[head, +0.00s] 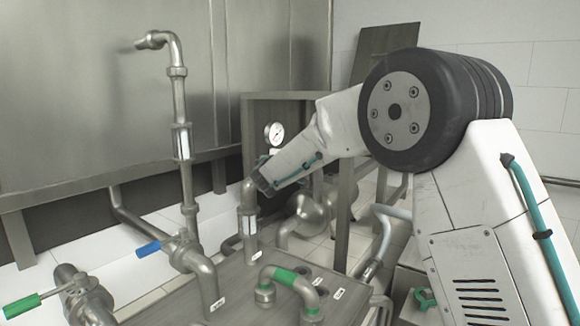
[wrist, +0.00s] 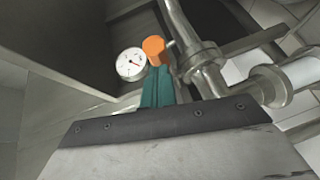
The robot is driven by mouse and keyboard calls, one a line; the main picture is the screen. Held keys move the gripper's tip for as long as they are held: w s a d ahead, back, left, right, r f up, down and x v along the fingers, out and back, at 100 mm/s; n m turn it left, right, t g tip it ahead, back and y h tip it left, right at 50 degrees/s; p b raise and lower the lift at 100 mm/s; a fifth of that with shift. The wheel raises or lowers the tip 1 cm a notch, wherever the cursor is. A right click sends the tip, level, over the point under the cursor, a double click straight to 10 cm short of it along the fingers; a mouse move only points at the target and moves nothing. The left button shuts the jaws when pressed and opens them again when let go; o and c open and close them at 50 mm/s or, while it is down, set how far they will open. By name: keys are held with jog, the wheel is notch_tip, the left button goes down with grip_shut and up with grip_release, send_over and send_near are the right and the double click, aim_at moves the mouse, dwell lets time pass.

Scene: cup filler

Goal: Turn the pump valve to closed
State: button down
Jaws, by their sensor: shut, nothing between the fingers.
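An orange valve handle (wrist: 154,50) shows in the wrist view, end-on and beside steel pipework. It is the likely pump valve, but no label on it can be read. My gripper (wrist: 157,76) has its teal fingers shut together with nothing between them. The fingertips are right by the orange handle and overlap its lower edge in the picture. I cannot tell whether they touch it. In the head view I cannot make out the orange handle; my arm hides that area.
A pressure gauge (head: 274,134) is beside my arm's end; it also shows in the wrist view (wrist: 131,64). A blue handle (head: 148,249) and a green handle (head: 22,306) sit on pipes at left.

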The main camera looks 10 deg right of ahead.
jog(key=shift+w+d, duration=0.2)
jog(key=shift+d, duration=0.35)
jog(key=shift+w+d, duration=0.2)
jog(key=shift+d, duration=0.3)
jog(key=shift+d+r, duration=0.1)
jog(key=shift+d, duration=0.05)
jog(key=v, duration=1.3)
jog(key=shift+s+r, duration=0.1)
jog(key=shift+r, duration=0.05)
dwell(0.7)
